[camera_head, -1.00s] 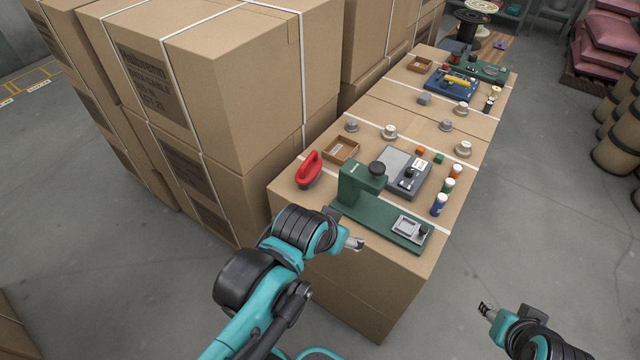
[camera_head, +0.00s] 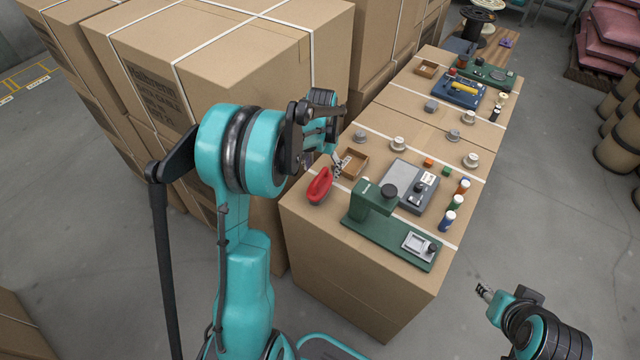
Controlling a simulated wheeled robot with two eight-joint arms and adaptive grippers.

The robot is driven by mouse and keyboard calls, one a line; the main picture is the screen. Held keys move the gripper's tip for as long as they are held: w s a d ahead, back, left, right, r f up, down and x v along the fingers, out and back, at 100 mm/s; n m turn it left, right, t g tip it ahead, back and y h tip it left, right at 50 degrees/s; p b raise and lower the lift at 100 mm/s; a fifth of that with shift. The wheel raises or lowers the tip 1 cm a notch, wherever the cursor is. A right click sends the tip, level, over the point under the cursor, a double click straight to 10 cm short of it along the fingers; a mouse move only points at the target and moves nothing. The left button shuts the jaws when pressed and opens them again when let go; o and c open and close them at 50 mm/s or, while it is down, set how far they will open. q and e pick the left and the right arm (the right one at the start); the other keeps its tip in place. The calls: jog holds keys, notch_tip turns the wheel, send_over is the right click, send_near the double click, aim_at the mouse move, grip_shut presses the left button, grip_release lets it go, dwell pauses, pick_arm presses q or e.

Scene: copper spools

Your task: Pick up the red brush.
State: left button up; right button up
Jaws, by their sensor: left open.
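The red brush (camera_head: 319,187) lies on the cardboard box top (camera_head: 312,215) at its near left corner, with its red handle upward. My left gripper (camera_head: 338,168) is open above and just beyond the brush, close to the small brown tray; I cannot tell whether it touches anything. My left arm reaches in from the left, and its wrist hides part of the boxes behind. My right gripper (camera_head: 484,291) is at the lower right, off the box and away from the brush; its fingers are too small to judge.
The brown tray (camera_head: 363,158) sits right behind the brush. A green press-like device (camera_head: 370,205) stands to its right, with a grey device (camera_head: 408,183) and several bottles and spools beyond. Tall stacked cartons (camera_head: 240,75) rise at the left. A bare strip lies in front of the brush.

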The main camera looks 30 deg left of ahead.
aim_at(320, 184)
pick_arm(q)
notch_tip(320, 184, down, 3)
jog(key=shift+a+f+b, duration=0.1)
jog(key=shift+a+b, duration=0.05)
jog(key=shift+b, duration=0.4)
notch_tip(320, 184, down, 5)
jog(key=shift+s+f+b, duration=0.1)
jog(key=shift+s+b, duration=0.05)
jog(key=shift+b, duration=1.1)
jog(key=shift+c, duration=0.3)
jog(key=c, duration=1.3)
